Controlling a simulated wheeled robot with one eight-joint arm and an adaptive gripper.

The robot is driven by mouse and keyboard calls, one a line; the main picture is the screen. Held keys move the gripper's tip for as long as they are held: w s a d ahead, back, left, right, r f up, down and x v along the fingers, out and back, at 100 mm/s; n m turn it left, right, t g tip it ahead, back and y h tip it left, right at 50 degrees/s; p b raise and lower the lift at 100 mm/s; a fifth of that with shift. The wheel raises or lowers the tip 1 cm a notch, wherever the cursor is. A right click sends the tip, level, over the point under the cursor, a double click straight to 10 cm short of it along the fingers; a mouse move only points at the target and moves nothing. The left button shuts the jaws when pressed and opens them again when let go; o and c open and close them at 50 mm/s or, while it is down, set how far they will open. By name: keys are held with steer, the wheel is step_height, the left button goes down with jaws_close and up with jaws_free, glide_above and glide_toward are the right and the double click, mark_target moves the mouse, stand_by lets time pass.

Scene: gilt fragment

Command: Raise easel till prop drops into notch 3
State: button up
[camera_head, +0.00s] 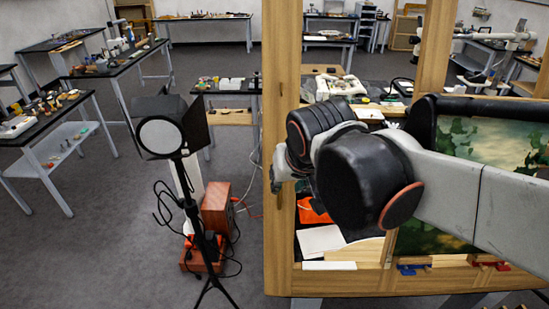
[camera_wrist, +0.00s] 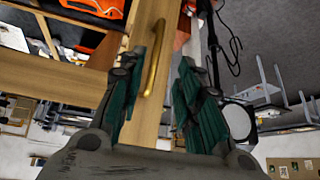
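The easel is a pale wooden frame with a tall left post (camera_head: 281,60) and a bottom rail (camera_head: 400,280). A green landscape painting (camera_head: 510,140) stands in it at the right, partly covered by my arm. In the wrist view a curved brass handle (camera_wrist: 154,62) is fixed along the wooden post (camera_wrist: 148,110). My gripper (camera_wrist: 157,68) is open, its teal-padded fingers apart on either side of the handle, which lies between and beyond them. No contact with the handle shows. In the head view my gripper (camera_head: 282,168) is by the left post. I cannot make out the prop or notches.
A black studio lamp (camera_head: 165,130) on a stand is left of the easel, with an orange-brown box (camera_head: 216,207) and loose cables behind it. Blue (camera_head: 412,269) and red (camera_head: 490,264) clamps sit on the bottom rail. Worktables (camera_head: 115,60) fill the back left; grey floor between is clear.

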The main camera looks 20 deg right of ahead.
steer(key=shift+s+r, duration=0.25)
steer(key=shift+r, duration=0.15)
